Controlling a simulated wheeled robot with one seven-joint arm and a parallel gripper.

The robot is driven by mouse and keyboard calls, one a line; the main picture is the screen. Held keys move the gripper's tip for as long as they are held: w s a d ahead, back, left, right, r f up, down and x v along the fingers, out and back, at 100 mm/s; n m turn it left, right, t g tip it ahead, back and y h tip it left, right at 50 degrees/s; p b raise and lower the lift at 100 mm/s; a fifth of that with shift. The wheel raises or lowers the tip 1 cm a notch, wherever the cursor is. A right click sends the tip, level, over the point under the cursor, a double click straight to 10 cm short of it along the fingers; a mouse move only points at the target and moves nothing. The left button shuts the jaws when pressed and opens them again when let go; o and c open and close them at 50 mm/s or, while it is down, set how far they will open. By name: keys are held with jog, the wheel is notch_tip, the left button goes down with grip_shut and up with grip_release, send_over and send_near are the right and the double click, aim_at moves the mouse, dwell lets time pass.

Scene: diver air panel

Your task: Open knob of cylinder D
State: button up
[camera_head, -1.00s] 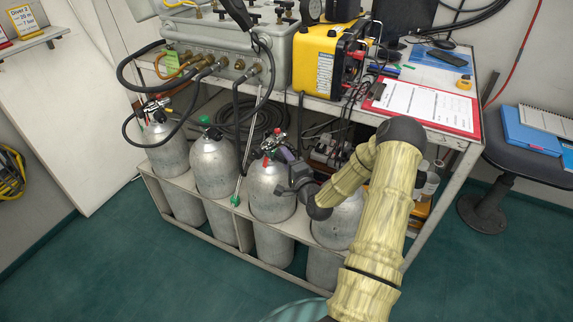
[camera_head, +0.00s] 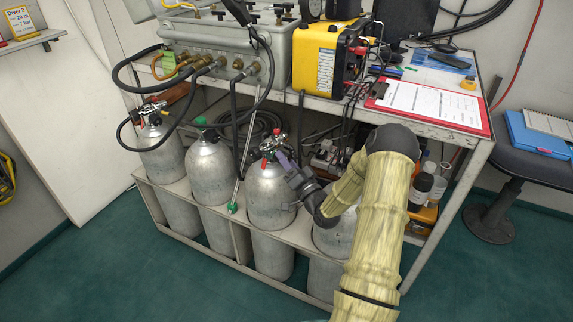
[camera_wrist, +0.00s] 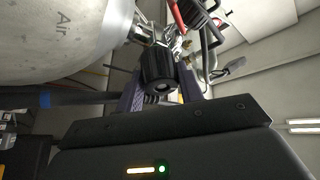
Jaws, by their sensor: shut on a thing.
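Several grey cylinders stand in a row in the rack under the bench. No letter D is readable on them, so I cannot tell by label which one is D. My gripper (camera_head: 284,158) is at the valve (camera_head: 270,145) on top of the third cylinder from the left (camera_head: 268,200), reaching it from the right. In the wrist view, a black ribbed knob (camera_wrist: 159,70) sits between the two purple fingers of my gripper (camera_wrist: 160,92), which is shut on it. The cylinder beside it (camera_wrist: 55,35) is marked "Air". In the head view the knob is mostly hidden.
The second cylinder (camera_head: 212,170) has a green knob; the leftmost (camera_head: 163,155) has a hose attached. My arm partly covers the rightmost cylinder (camera_head: 338,240). The bench (camera_head: 450,138) overhangs the cylinders. Hoses (camera_head: 240,120) hang behind. Floor in front is clear.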

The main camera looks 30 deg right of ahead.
jog(key=shift+f, duration=0.15)
jog(key=o, duration=1)
